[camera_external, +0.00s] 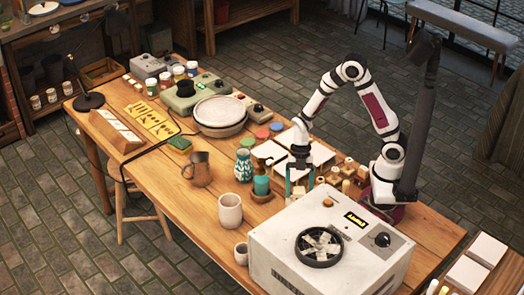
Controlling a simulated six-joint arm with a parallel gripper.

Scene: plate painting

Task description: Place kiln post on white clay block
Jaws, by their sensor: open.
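My gripper (299,188) hangs pointing down over the right part of the wooden table, with its teal fingers apart. I cannot tell which piece is the kiln post. Flat white blocks lie behind the gripper, one to its left (268,151) and one to its right (321,154). They look like white clay. The arm and gripper hide part of this group.
A white kiln-like box (385,265) with a round fan stands in front of the gripper.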

